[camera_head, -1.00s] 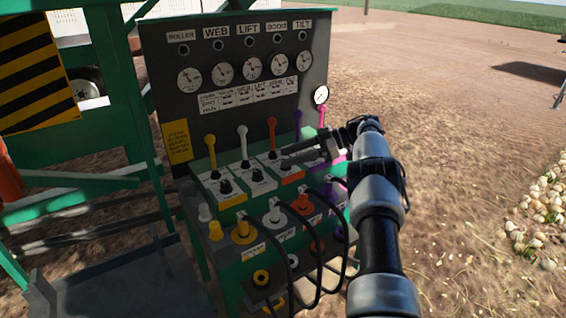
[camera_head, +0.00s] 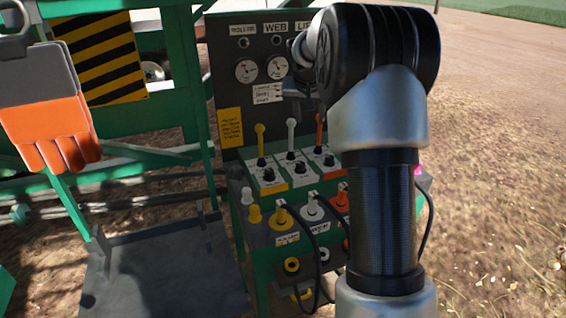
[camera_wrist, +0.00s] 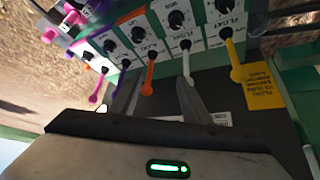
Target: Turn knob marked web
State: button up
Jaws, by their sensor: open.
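The control panel's small black web knob (camera_head: 299,168) sits on a white plate under the white lever (camera_head: 291,135), in the second column below the WEB label (camera_head: 275,28). In the wrist view, turned upside down, the web knob (camera_wrist: 176,19) is near the top, with the white lever (camera_wrist: 187,65) below it. My gripper (camera_wrist: 160,82) is open and empty, its fingers on either side of the orange lever (camera_wrist: 149,72) and near the white one in the picture. I cannot tell its distance from the panel.
A yellow lever (camera_head: 260,142) stands left of the white one. Black cables (camera_head: 311,237) loop below the knobs. An orange and grey glove-like object (camera_head: 52,125) hangs at the left, before the green frame (camera_head: 196,120). Open dirt ground lies at the right.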

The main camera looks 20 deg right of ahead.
jog(key=s+a+f+g+y, duration=0.1)
jog(key=s+a+g, duration=0.1)
jog(key=s+a, duration=0.25)
send_near(301, 164)
jog(key=x, duration=0.9)
jog(key=shift+r, duration=0.1)
jog(key=c, duration=1)
jog(key=shift+n+t+y, duration=0.3)
jog(key=shift+n+y, duration=0.1)
jog(key=shift+n, duration=0.4)
jog(key=shift+c, duration=0.2)
jog(key=shift+n+y, duration=0.3)
jog(key=shift+n, duration=0.6)
